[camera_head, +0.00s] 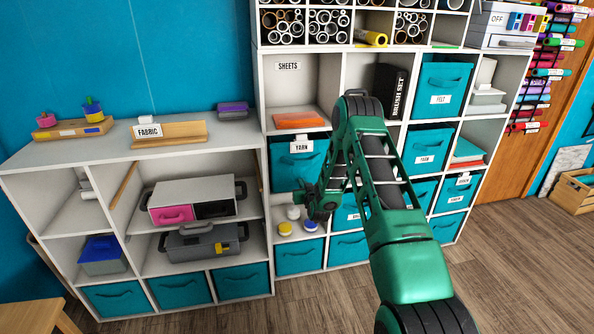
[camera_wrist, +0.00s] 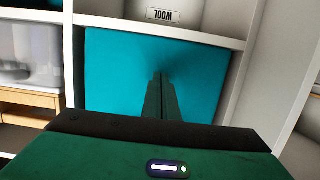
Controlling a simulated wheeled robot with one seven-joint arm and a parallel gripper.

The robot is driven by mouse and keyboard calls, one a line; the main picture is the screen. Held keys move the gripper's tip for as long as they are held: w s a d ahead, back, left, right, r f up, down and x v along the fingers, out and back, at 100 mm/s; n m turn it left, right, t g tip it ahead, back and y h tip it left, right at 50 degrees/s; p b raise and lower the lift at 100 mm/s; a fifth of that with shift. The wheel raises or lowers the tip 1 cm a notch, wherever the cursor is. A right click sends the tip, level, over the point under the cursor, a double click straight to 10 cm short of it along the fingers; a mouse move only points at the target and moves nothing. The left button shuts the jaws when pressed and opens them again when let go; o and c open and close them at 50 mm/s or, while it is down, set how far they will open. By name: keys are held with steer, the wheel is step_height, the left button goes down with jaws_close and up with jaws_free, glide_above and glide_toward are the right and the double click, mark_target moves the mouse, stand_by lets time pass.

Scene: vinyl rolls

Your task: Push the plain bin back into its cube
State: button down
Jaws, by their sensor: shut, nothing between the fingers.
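In the wrist view a plain teal bin front (camera_wrist: 115,75) with no visible label fills the middle, below a pale shelf edge. My gripper (camera_wrist: 158,76) is shut with nothing in it, its fingers pointing at this front. Whether the tips touch it cannot be told. In the head view my gripper (camera_head: 306,198) is low in front of the right shelf unit, below the YARN bin (camera_head: 297,168). My arm covers part of the shelf there, so I cannot tell which bin in that view is the plain one.
In the wrist view a bin labelled WOOL (camera_wrist: 175,14), its text upside down, lies beyond the shelf edge. Clear containers (camera_wrist: 25,70) are at the left. In the head view small jars (camera_head: 285,229) stand just below my gripper. The wooden floor (camera_head: 510,270) at the right is clear.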

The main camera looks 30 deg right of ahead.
steer(key=f+v, duration=0.2)
steer(key=v, duration=0.7)
steer(key=shift+s, duration=0.15)
stand_by(0.6)
steer(key=shift+a+r, duration=0.1)
stand_by(0.3)
steer(key=s+r+g+y, duration=0.1)
steer(key=s+r+g, duration=0.7)
steer(key=s+r, duration=0.85)
steer(key=s+a+r+m+g+y, duration=0.1)
steer(key=s+a+r+g, duration=0.1)
steer(key=s, duration=0.9)
steer(key=s+a+r+m+g+y, duration=0.1)
steer(key=s+a+r, duration=0.3)
steer(key=s, duration=0.8)
steer(key=s+a+r+m+g+y, duration=0.1)
steer(key=s+a+r+g, duration=0.2)
steer(key=s, duration=0.9)
steer(key=shift+a+r+g, duration=0.15)
steer(key=shift+r+g, duration=0.35)
steer(key=shift+r, duration=0.3)
steer(key=shift+w, duration=0.1)
